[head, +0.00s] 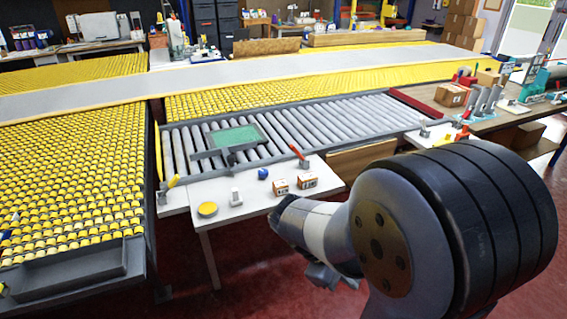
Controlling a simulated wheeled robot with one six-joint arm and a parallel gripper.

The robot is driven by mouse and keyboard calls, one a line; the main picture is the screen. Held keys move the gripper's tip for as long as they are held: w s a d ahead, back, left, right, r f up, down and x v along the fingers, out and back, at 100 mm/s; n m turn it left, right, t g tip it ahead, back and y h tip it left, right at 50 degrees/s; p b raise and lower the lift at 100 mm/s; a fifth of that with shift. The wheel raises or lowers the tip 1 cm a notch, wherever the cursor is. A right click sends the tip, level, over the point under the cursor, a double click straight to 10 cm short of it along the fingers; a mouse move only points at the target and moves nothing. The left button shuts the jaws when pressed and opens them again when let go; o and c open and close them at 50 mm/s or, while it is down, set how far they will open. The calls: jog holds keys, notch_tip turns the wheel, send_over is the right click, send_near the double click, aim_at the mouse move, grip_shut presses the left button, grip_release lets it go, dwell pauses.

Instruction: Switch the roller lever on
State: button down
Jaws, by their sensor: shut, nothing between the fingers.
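A yellow-handled lever (172,182) stands at the near left corner of the bed. I cannot tell from the picture which of them is the roller lever. My gripper (318,275) is low at the front, right of the white table and below the red-handled lever, well apart from both levers. It is shut and empty; my arm partly hides it.
The white table (235,218) holds a yellow disc (207,209), a white switch-like piece (236,197), a blue item (262,173) and two small boxes (294,184). A green panel (235,137) lies on the rollers. A workbench (500,118) with several tools is at right.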

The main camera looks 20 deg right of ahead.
jog(key=w+d+f+n+h+b, duration=0.3)
jog(key=w+f+h, duration=0.1)
jog(key=w, duration=0.3)
jog(key=w+d+f+n+h+b, duration=0.3)
jog(key=w+f+n+h+b, duration=0.1)
jog(key=w, duration=0.3)
jog(key=shift+n+g+h, duration=0.3)
jog(key=shift+g+h, duration=0.1)
